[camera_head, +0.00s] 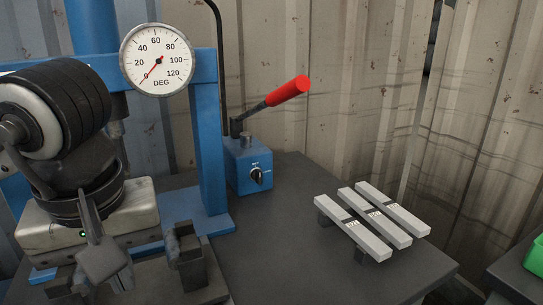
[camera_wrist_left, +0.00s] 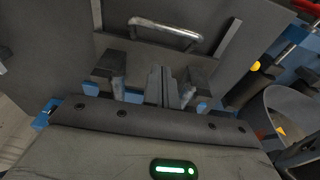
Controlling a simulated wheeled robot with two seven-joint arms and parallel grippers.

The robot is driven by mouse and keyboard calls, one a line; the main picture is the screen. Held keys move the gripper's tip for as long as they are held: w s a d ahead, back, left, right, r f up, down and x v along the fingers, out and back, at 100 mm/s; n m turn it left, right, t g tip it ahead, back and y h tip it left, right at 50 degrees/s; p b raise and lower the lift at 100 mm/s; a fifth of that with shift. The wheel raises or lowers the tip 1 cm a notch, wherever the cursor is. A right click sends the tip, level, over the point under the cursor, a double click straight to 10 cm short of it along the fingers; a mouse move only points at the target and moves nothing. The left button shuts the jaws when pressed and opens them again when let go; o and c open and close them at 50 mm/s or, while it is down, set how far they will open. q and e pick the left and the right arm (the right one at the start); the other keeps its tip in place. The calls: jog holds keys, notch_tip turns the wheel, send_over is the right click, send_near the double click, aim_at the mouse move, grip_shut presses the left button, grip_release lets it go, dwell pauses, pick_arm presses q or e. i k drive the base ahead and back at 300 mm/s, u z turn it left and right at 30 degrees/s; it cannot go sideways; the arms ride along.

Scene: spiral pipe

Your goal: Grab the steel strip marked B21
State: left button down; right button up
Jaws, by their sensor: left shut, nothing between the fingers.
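Three grey steel strips lie side by side across a dark support on the table in the head view: a near one (camera_head: 345,219), a middle one (camera_head: 385,225) and a far one (camera_head: 405,215). My left gripper (camera_head: 104,262) is at the lower left, well to the left of the strips. Its fingers are together and empty; they also show in the left wrist view (camera_wrist_left: 167,85). No strip shows in that view. My right gripper is not in view.
A blue frame (camera_head: 207,140) with a round dial gauge (camera_head: 157,60) stands behind my left arm. A blue box (camera_head: 249,165) with a red-handled lever (camera_head: 287,92) stands between frame and strips. The dark tabletop (camera_head: 285,260) is clear before the strips. A green bin (camera_head: 536,257) is far right.

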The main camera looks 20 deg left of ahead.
aim_at(347, 222)
jog(key=k, duration=1)
